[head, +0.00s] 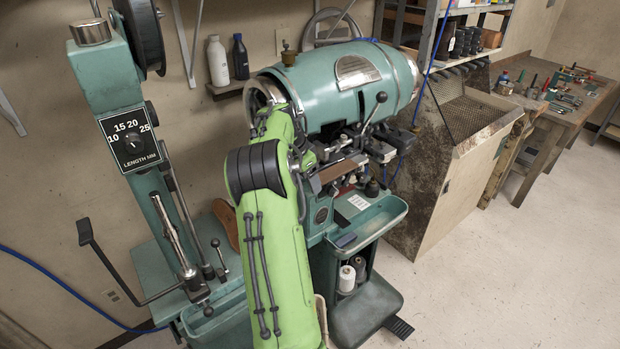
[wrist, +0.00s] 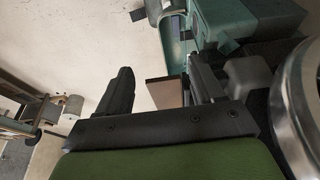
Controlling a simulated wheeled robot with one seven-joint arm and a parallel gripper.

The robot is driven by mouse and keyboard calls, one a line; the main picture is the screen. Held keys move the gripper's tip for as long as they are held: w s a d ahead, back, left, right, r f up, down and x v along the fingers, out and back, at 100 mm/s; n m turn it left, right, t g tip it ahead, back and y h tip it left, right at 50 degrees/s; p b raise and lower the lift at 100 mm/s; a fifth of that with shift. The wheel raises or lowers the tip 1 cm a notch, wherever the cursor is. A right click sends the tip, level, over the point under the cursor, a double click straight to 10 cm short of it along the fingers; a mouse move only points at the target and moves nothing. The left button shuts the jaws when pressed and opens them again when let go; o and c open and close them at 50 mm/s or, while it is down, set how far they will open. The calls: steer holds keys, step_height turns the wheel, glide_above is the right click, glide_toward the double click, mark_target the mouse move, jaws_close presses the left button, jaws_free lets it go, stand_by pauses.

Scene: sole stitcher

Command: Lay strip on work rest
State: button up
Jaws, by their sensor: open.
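A flat brown piece (head: 338,172) lies at the front of the green stitching machine, below its barrel-shaped head. I cannot tell whether it is the strip, the work rest or one on the other. A brown piece (wrist: 165,92) also shows in the wrist view, between my fingers and nearer the right one. My gripper (wrist: 159,64) is open, and the picture does not show the fingers closed on that piece. In the head view my green arm reaches to the machine front, and my fingers are hard to make out among the dark machine parts.
The stitching machine (head: 340,85) stands close around my arm. A green post with a length dial (head: 131,140) rises at the left. A sloped metal bin (head: 470,115) and a tool bench (head: 560,108) are at the right. The floor (head: 510,270) at the lower right is clear.

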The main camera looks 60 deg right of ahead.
steer(key=shift+w+a+b, duration=0.2)
steer(key=shift+w+a, duration=0.05)
steer(key=shift+a, duration=0.25)
steer(key=shift+w+a+b, duration=0.2)
steer(key=shift+w+a, duration=0.05)
steer(key=shift+a, duration=0.25)
steer(key=o, duration=0.6)
steer(key=shift+c, duration=0.2)
steer(key=p+v, duration=0.2)
steer(key=v, duration=1.3)
steer(key=shift+r, duration=0.4)
